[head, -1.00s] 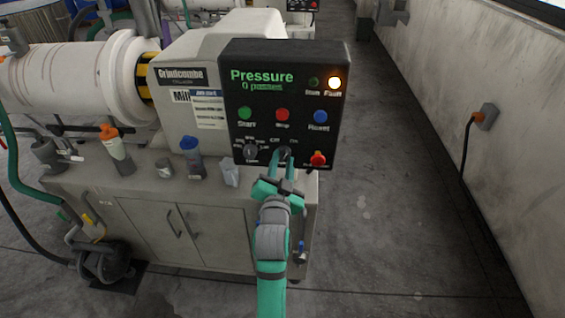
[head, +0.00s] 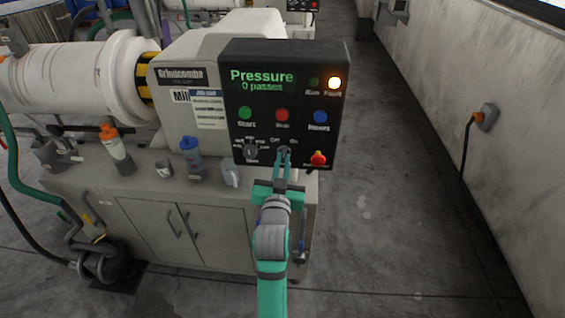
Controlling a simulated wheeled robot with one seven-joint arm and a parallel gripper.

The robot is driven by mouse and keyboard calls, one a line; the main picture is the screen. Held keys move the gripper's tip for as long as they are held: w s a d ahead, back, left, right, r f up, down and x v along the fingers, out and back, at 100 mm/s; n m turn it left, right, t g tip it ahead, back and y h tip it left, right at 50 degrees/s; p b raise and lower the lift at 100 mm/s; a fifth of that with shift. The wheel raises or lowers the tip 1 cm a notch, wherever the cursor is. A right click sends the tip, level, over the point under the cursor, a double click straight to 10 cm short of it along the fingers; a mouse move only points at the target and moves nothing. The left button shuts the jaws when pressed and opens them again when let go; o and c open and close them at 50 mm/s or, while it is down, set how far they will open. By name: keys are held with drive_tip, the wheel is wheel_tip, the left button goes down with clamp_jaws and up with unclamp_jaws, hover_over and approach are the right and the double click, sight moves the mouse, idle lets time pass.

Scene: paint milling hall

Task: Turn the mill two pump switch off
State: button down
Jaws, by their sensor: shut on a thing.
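The mill's black control box (head: 300,88) shows a green "Pressure" readout with "0 passes". A rotary switch (head: 284,150) sits in its lower row, between a black selector knob (head: 251,150) and a red emergency knob (head: 318,158). "Off" and "On" labels stand above the switch. My gripper (head: 284,158) reaches up from below with its fingers shut on this switch, hiding most of it. The switch's exact pointing is too small to tell.
Green (head: 245,114), red (head: 282,115) and blue (head: 320,117) buttons sit just above. Bottles and cups, including an orange-capped bottle (head: 117,150), stand on the bench left of my gripper. The floor on the right is clear.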

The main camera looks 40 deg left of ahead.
drive_tip(key=n, duration=0.3)
drive_tip(key=shift+n, duration=2.2)
drive_tip(key=c, duration=1.8)
unclamp_jaws()
drive_tip(key=shift+c, duration=0.2)
drive_tip(key=shift+s, duration=0.1)
drive_tip(key=v, duration=1)
drive_tip(key=shift+s+d, duration=0.2)
drive_tip(key=shift+s, duration=0.1)
